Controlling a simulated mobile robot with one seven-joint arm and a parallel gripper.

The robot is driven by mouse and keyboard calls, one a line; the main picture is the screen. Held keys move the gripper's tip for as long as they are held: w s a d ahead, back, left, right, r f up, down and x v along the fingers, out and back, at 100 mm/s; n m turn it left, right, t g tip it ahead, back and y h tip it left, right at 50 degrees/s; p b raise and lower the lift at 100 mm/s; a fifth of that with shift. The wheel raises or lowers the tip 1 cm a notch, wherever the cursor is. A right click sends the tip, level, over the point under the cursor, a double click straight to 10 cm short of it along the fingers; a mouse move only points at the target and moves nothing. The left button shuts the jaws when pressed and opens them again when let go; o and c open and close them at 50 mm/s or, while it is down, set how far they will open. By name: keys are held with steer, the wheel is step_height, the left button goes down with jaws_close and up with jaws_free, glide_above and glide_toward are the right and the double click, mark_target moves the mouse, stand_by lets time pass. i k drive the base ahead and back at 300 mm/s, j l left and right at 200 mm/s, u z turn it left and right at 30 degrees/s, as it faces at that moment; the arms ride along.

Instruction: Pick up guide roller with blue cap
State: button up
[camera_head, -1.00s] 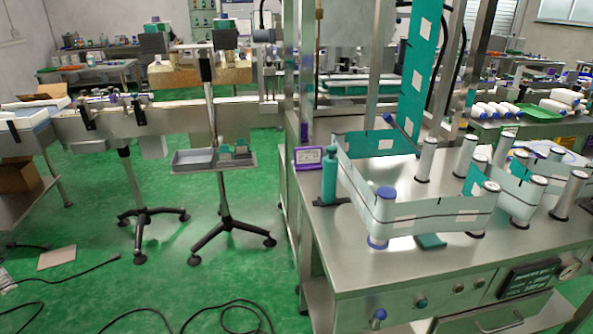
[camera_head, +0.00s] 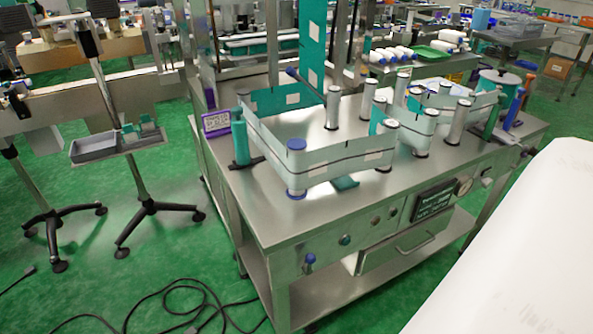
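The guide roller with the blue cap (camera_head: 296,168) stands upright at the front left of the steel machine table (camera_head: 268,207). Its blue cap is on top and a blue ring shows at its foot. A pale label web (camera_head: 345,160) passes around it. Several plain metal rollers, such as one metal roller (camera_head: 333,108), stand farther back and right. My gripper is not in view. A large white smooth shape, seemingly part of my arm, fills the lower right.
A teal bottle-like post (camera_head: 241,140) and a purple-framed display (camera_head: 216,123) stand left of the roller. A blue post (camera_head: 521,100) stands at the table's right end. Black cables (camera_head: 190,300) lie on the green floor. A wheeled stand with a grey tray (camera_head: 93,150) is at left.

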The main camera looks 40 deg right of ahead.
mark_target(295, 146)
steer(key=i+j+z, duration=0.1)
steer(key=i+z, duration=0.25)
steer(key=i+j+z, duration=0.15)
steer(key=z, duration=0.25)
steer(key=i+j+z, duration=0.35)
steer(key=k+l, duration=0.1)
